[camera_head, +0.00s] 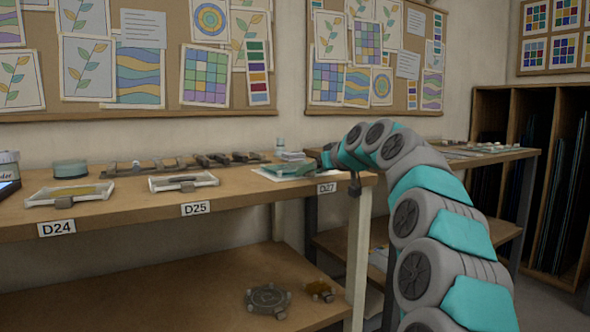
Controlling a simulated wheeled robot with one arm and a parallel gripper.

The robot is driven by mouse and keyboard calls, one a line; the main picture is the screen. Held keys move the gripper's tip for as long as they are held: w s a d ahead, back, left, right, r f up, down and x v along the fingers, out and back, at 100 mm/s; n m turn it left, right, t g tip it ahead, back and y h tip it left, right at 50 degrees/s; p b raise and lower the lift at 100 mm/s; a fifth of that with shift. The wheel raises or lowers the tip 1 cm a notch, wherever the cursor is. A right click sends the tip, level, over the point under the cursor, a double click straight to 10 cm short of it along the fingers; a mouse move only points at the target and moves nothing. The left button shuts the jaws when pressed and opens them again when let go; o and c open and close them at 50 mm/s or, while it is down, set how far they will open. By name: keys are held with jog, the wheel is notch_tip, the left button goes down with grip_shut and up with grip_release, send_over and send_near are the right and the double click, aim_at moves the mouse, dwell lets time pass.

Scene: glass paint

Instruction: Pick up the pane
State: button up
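One light-framed piece with a brownish middle (70,194) lies behind label D24. A second light-framed piece (183,182) with a dark item on it lies behind label D25. At the D27 end, a pale flat sheet (268,176) lies under teal and grey items. My arm curves in from the lower right, and my gripper (318,161) is at its tip beside the D27 spot. The fingers are too small and partly hidden to tell their state.
A row of dark and clear tools (200,160) lies along the back of the bench. A round teal tin (70,169) stands at the left. A lower shelf (180,290) holds a round grey item (268,298). A second bench (490,155) and a dark rack (555,180) stand right.

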jog(key=shift+c, duration=0.2)
grip_shut()
dwell(0.3)
